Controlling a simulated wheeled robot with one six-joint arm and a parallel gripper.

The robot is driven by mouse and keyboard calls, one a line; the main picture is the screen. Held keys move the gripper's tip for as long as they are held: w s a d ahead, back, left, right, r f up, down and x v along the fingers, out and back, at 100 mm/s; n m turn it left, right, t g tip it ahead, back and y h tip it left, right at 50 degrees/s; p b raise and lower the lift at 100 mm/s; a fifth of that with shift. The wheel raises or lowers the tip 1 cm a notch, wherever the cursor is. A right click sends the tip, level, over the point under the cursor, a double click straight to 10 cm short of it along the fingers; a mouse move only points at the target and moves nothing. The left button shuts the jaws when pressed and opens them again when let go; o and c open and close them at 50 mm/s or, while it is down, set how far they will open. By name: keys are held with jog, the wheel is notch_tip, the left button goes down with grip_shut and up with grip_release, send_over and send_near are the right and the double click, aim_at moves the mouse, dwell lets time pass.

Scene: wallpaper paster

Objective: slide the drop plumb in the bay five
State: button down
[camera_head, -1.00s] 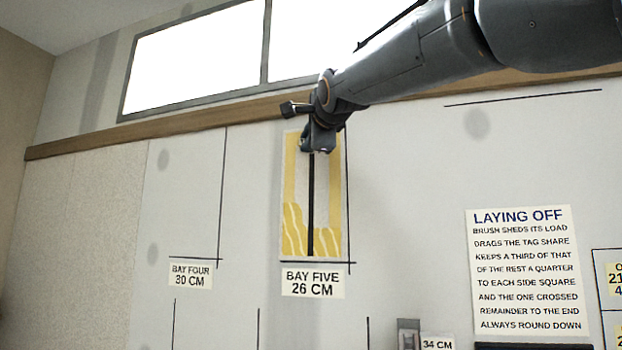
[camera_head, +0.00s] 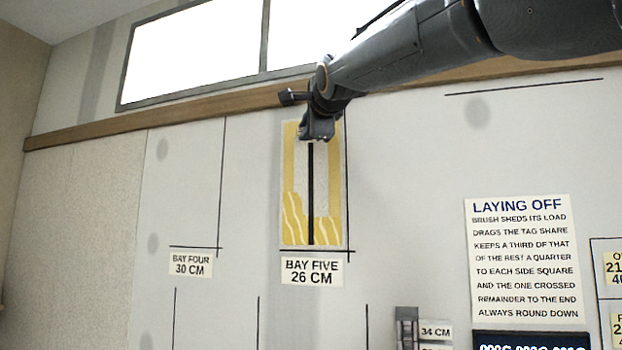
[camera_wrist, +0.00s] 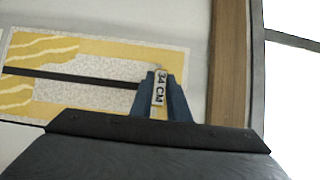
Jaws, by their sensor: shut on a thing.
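The drop (camera_head: 331,190), a strip with yellow side bands, a pale speckled middle and yellow wavy patches at its foot, is on the wall in bay five. It looks about upright, just left of the black vertical line and just above the bottom line. The bay five label (camera_head: 312,272) reads 26 CM. My gripper (camera_head: 313,139) is at the drop's upper part, shut on a black bar (camera_head: 310,200) that runs down the drop's middle. The wrist view shows the bar (camera_wrist: 85,77) and a 34 CM tag (camera_wrist: 160,87) between the fingers. Whether the bar touches the drop is unclear.
A wooden rail (camera_head: 180,118) and a window (camera_head: 195,55) are above. The bay four label (camera_head: 191,264) is left. The LAYING OFF notice (camera_head: 524,258) is right, with a small holder (camera_head: 407,328) and a dark display (camera_head: 530,341) lower down.

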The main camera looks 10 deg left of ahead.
dwell(0.4)
jog(key=c, duration=1.6)
grip_release()
jog(key=shift+s+d, duration=0.1)
jog(key=shift+s, duration=0.05)
